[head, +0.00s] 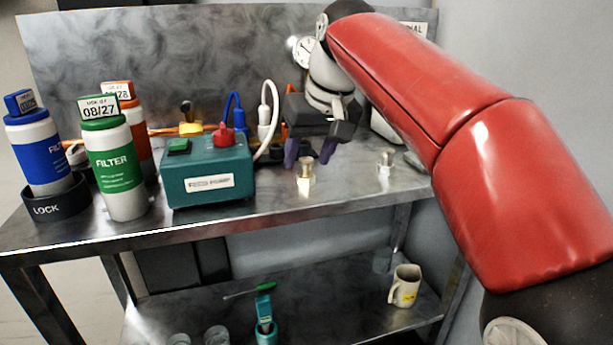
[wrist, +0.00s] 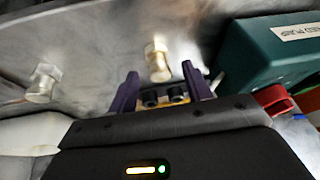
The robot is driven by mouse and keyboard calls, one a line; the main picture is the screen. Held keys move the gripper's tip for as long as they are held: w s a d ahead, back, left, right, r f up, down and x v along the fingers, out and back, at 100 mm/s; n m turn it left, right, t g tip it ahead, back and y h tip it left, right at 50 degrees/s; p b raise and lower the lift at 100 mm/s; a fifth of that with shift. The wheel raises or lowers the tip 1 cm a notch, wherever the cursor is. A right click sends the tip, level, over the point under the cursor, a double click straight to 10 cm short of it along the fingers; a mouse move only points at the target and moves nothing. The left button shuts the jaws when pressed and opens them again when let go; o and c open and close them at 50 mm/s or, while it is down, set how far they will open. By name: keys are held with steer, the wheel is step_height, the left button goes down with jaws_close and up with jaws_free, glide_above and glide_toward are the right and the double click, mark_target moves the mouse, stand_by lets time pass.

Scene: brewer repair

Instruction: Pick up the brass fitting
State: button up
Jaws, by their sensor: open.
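The brass fitting (head: 305,171) stands upright on the metal bench, right of the teal box in the head view. In the wrist view the brass fitting (wrist: 157,62) lies just ahead of and between the two purple fingertips. My gripper (head: 307,160) is open and empty, low over the bench, just behind the fitting in the head view. It also shows in the wrist view (wrist: 160,78). A similar silver fitting (head: 386,163) stands to the right on the bench, and the silver fitting (wrist: 43,82) is at the left in the wrist view.
The teal box (head: 207,178) with a red knob (head: 223,136) and hoses is close to the left. Filter bottles, one green (head: 115,165) and one blue (head: 38,150), stand farther left. A mug (head: 404,286) is on the lower shelf. The bench front edge near the fitting is clear.

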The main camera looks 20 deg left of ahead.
mark_target(307, 159)
steer(key=shift+w+a+f, duration=0.15)
steer(key=shift+f, duration=0.45)
jaws_close()
steer(key=shift+r, duration=0.1)
step_height(307, 159, up, 8)
steer(key=shift+r+p, duration=0.1)
steer(key=shift+p, duration=0.85)
steer(key=shift+r, duration=0.8)
